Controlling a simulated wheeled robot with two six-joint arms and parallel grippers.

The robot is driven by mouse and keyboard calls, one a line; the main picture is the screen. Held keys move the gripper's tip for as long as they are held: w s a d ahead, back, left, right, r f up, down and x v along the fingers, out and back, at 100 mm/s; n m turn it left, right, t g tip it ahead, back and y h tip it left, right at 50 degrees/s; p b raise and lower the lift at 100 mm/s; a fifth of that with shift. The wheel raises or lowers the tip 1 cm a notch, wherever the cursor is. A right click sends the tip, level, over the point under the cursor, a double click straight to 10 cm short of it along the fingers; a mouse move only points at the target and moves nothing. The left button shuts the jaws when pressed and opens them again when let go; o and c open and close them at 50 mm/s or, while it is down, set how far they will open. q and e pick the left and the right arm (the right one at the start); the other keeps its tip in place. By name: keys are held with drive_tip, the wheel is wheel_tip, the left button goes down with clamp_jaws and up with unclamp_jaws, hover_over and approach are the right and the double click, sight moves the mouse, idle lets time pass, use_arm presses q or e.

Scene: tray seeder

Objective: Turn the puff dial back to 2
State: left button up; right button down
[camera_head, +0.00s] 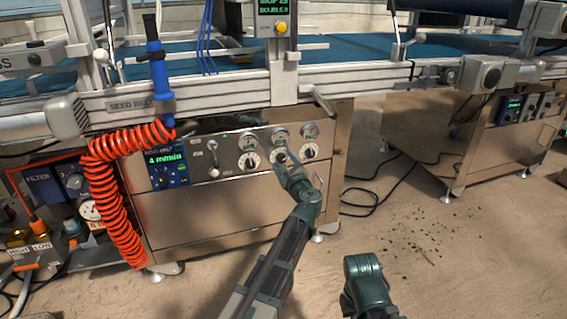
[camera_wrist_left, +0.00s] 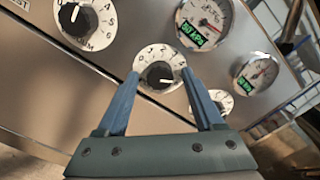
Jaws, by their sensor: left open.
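A row of three round dials with black knobs and white scales sits on the steel front panel: a left dial (camera_head: 249,161), a middle dial (camera_head: 279,156) and a right dial (camera_head: 310,151). I cannot read which is the puff dial. My left gripper (camera_head: 282,163) is at the middle dial. In the left wrist view the gripper (camera_wrist_left: 160,74) is open, its two blue fingers either side of that dial's knob (camera_wrist_left: 159,75), with no clear grip on it. The knob's white mark points right and slightly down. The right dial (camera_wrist_left: 219,101) is partly hidden behind a finger.
Pressure gauges (camera_wrist_left: 206,22) stand above the dials. A green display (camera_head: 166,159) and a lever (camera_head: 213,158) are to their left. A coiled orange hose (camera_head: 112,200) hangs at the left. The floor (camera_head: 420,235) at right is mostly clear, with cables and scattered dark bits.

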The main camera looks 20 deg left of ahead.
use_arm(q)
clamp_jaws()
drive_tip(key=shift+n, duration=0.4)
drive_tip(key=n, duration=0.8)
drive_tip(key=shift+n, duration=0.3)
drive_tip(key=n, duration=0.4)
drive_tip(key=shift+s+n, duration=0.1)
drive_tip(key=shift+n, duration=2)
